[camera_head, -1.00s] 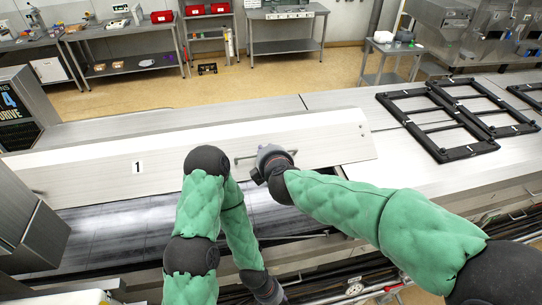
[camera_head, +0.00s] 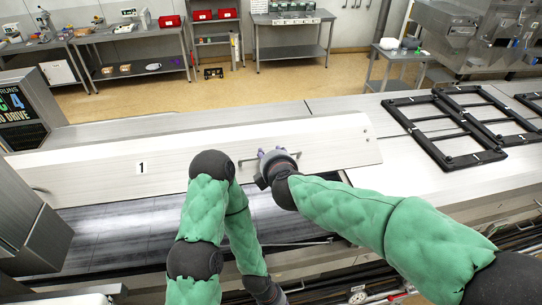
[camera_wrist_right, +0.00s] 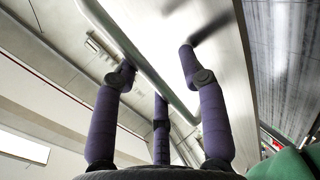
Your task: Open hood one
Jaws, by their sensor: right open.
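Hood one (camera_head: 105,175) is a long pale metal panel marked "1". It stands tilted up, with a dark gap and the grey machine bed (camera_head: 120,235) showing below it. Its bar handle (camera_head: 247,160) sits near the panel's right part, partly hidden by my right gripper (camera_head: 272,160). In the right wrist view the handle bar (camera_wrist_right: 135,55) runs between the spread purple fingers of the right gripper (camera_wrist_right: 158,75), which is open. I cannot tell whether the fingers touch the bar. My left gripper (camera_head: 272,297) is low at the bottom edge, mostly cut off.
A control screen (camera_head: 20,115) stands at the left. Black frames (camera_head: 450,125) lie on the flat metal top at the right. Pipes and rails (camera_head: 350,280) run along the machine's front. Benches (camera_head: 130,50) stand across the floor behind.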

